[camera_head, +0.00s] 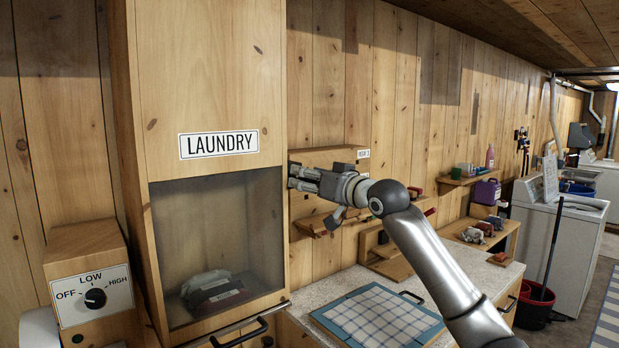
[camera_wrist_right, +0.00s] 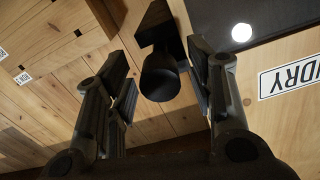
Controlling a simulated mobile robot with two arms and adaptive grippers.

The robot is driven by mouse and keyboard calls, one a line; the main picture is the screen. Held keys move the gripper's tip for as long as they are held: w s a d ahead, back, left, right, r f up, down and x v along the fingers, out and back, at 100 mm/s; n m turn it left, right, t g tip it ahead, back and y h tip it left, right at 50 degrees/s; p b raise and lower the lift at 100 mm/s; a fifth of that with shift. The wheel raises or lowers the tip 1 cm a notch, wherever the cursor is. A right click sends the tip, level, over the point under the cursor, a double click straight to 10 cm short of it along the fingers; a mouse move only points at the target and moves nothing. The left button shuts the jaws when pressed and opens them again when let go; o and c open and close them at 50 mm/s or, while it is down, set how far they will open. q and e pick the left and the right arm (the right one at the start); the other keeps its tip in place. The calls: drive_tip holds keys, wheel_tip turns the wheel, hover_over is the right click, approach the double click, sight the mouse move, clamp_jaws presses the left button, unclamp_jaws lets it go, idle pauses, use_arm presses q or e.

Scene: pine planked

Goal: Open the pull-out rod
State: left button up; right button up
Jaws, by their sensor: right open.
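My right gripper (camera_head: 298,178) reaches in from the right, beside the right edge of the laundry cabinet (camera_head: 215,85). In the right wrist view its two dark fingers (camera_wrist_right: 162,88) are spread apart. A black rod (camera_wrist_right: 158,72) with a rounded end, apparently the pull-out rod, shows between them. The fingers stand on both sides of it with gaps visible, and I see no grip on it. In the head view the rod cannot be made out behind the gripper. My left gripper is not in view.
The cabinet's glass front (camera_head: 220,245) is close left of the gripper. A wooden box (camera_head: 330,157) with a small label is on the wall behind it. Below is a counter with a blue-edged checked cloth board (camera_head: 378,318). A dial box (camera_head: 90,290) stands at left.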

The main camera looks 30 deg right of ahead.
clamp_jaws()
drive_tip(key=shift+s, duration=0.15)
